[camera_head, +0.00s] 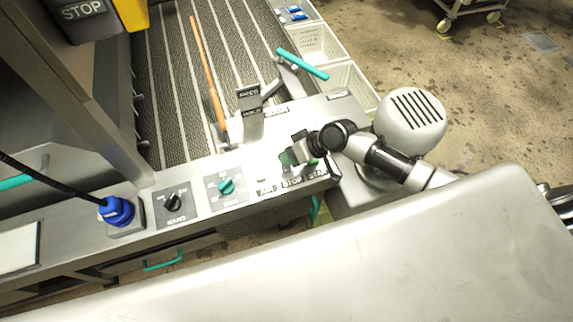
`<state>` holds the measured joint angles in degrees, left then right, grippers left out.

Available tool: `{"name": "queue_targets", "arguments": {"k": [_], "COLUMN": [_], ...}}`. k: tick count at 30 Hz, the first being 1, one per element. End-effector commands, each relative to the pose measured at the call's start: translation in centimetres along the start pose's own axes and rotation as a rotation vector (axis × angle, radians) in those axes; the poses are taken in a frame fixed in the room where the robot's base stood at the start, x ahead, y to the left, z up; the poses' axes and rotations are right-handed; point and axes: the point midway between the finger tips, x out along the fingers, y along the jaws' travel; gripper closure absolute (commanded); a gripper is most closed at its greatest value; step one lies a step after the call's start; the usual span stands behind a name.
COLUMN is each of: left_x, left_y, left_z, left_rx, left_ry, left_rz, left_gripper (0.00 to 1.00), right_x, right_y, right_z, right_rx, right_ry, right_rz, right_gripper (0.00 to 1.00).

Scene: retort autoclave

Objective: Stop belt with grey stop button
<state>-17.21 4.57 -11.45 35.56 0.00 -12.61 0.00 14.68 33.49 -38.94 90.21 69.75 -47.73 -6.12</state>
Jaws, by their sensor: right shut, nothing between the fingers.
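My right gripper (298,152) is shut and empty. It is over the right end of the grey control panel (202,172), just above the small STOP label (292,182). A START label (318,174) is beside that one, to its right. The grey stop button cannot be made out; the gripper covers the spot above the labels. A small green patch (286,158) shows at the gripper's left side. I cannot tell whether the fingers touch a button. The ribbed belt (172,90) runs behind the panel. My left gripper is not in view.
A teal knob (226,186), a black knob (173,202) and a blue plug (117,211) sit along the panel to the left. An orange bar (207,75) and a teal-handled lever (301,63) rise behind. A large STOP sign (83,9) is at upper left.

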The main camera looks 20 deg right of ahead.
Motion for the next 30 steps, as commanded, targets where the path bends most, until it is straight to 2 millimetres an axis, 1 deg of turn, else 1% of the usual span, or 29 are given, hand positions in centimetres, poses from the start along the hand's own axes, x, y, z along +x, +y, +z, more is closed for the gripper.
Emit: {"name": "queue_targets", "arguments": {"k": [18, 26, 30], "left_x": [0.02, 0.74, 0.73], "left_y": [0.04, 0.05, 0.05], "left_z": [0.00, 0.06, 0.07], "left_rx": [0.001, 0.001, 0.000], "left_ry": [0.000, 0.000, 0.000], "left_rz": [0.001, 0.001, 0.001], "left_gripper": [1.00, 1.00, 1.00], "right_x": [0.01, 0.60, 0.60], "right_y": [0.01, 0.41, 0.42], "right_z": [0.01, 0.44, 0.44], "right_rx": [0.000, 0.000, 0.000], "right_ry": [0.000, 0.000, 0.000], "right_rz": [0.000, 0.000, 0.000], "right_gripper": [1.00, 1.00, 1.00]}}
